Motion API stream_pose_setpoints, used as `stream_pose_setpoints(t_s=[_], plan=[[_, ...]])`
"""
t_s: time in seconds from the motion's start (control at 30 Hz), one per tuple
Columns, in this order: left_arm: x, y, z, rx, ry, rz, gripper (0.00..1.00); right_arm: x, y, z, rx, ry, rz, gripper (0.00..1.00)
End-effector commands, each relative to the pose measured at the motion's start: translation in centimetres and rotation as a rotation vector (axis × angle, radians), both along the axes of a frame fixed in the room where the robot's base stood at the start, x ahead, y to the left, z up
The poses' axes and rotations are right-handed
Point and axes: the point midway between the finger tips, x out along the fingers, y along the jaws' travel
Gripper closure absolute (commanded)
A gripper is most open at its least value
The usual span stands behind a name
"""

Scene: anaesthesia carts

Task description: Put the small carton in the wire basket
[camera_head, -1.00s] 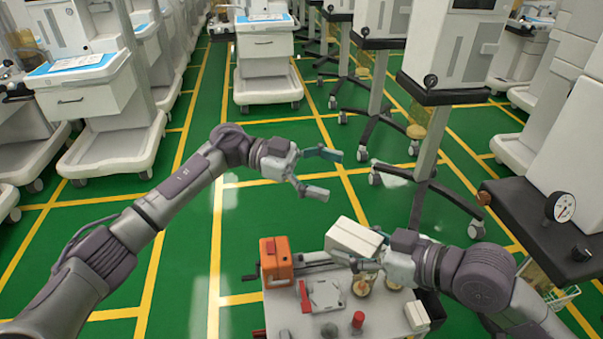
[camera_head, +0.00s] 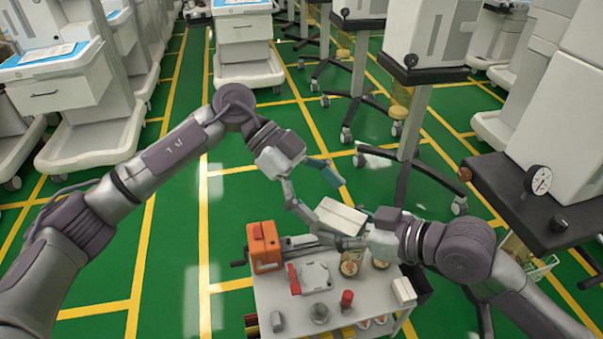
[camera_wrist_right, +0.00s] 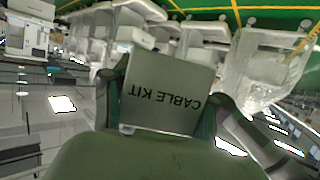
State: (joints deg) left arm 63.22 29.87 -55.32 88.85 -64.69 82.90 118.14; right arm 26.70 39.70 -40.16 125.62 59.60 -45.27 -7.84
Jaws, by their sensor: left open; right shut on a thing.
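A white carton (camera_head: 340,215) is held above the tool cart in my right gripper (camera_head: 354,230). In the right wrist view the carton (camera_wrist_right: 168,92) sits between the two fingers, with "CABLE KIT" printed on its face, upside down. My left gripper (camera_head: 320,192) is open and empty. Its fingers point down and right towards the carton's far left end, close to it; I cannot tell whether they touch. A wire basket (camera_head: 542,270) shows partly at the right, beyond my right forearm, which hides some of it.
The tool cart (camera_head: 270,290) below carries an orange device (camera_head: 264,246), a grey-white plate, a red-capped item (camera_head: 347,299) and a smaller white box (camera_head: 403,290). A dark shelf with a gauge (camera_head: 538,180) stands at right.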

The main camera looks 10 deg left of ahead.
Motion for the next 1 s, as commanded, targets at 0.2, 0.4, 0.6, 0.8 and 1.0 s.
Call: stream_pose_setpoints(t_s=[0.2,0.4,0.6,0.8,1.0], plan=[[-0.8,-1.8,-1.3,-0.001,0.000,0.000,0.12,0.0,0.0,0.1,0.001,0.000,0.000,0.80],[-1.0,-2.1,-1.6,-0.001,0.000,0.000,0.12,0.0,0.0,0.1,0.001,0.000,0.000,0.80],[-1.0,-2.1,-1.6,-0.001,0.000,0.000,0.17,0.0,0.0,0.1,0.001,0.000,0.000,0.80],[-0.9,-2.1,-1.6,-0.001,0.000,0.001,0.50,0.0,0.0,0.1,0.000,-0.001,0.000,0.80],[-0.9,-2.1,-1.5,-0.003,-0.001,0.002,0.81,-0.1,0.1,0.1,0.002,0.000,0.002,0.41]])
